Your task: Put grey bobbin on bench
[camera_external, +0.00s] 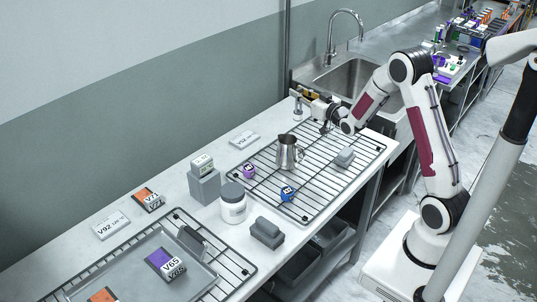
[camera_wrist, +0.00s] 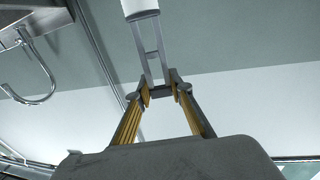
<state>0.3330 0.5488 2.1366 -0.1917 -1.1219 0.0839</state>
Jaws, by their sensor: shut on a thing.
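My gripper (camera_external: 302,97) is at the back of the white bench (camera_external: 140,197), near the sink, its jaws towards the wall. In the wrist view its yellow-sided fingers (camera_wrist: 161,92) are shut on a slim grey piece (camera_wrist: 151,50) with a pale cylindrical end at the top edge. I take this to be the grey bobbin, but cannot make out its full shape. In the external view a small grey thing (camera_external: 297,107) shows by the fingertips, above or at the bench. Whether it touches the bench I cannot tell.
A wire rack (camera_external: 340,187) holds a metal jug (camera_external: 288,152), a purple bobbin (camera_external: 249,171), a blue bobbin (camera_external: 287,193) and a grey block (camera_external: 345,156). A white jar (camera_external: 233,207) and grey blocks (camera_external: 267,232) stand in front. The sink (camera_external: 345,80) lies behind.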

